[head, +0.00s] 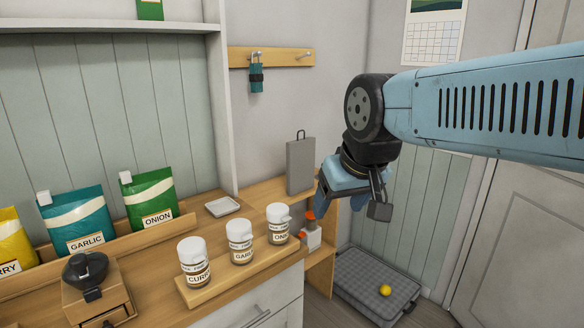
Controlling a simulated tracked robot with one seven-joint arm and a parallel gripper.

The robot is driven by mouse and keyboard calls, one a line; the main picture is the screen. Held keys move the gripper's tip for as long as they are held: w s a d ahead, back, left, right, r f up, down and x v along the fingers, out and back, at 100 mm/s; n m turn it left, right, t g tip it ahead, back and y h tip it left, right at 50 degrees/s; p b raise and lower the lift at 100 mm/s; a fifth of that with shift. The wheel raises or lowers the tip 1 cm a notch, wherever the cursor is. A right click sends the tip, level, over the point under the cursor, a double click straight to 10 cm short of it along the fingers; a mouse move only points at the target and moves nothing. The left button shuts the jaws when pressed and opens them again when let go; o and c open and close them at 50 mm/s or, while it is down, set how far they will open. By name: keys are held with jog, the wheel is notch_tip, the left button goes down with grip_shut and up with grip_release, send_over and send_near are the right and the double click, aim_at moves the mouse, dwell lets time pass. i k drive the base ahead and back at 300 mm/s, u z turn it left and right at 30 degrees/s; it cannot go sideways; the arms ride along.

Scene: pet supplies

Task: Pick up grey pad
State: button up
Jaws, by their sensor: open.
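A flat grey quilted pad (360,282) with a raised dark edge lies on the floor at the lower right, beyond the counter's end. A yellow ball (385,290) rests on it. A grey upright slab with a handle loop (300,165) stands at the counter's far right end; I cannot tell which of these two grey things is the task's grey pad. My gripper (350,211) hangs open from the blue arm, just right of the slab and above the floor pad. I see nothing between its fingers.
The wooden counter (180,300) carries several labelled jars and pouches, a dark-topped grinder (86,272) and a small white dish (222,206). Wall and door bound the right side.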

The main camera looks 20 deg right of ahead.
aim_at(301, 153)
jog(key=z, duration=1.35)
jog(key=i, duration=0.1)
jog(key=u, duration=3.3)
jog(key=k, duration=1.25)
jog(key=z, duration=1.3)
jog(key=i, duration=1)
jog(key=u, duration=0.05)
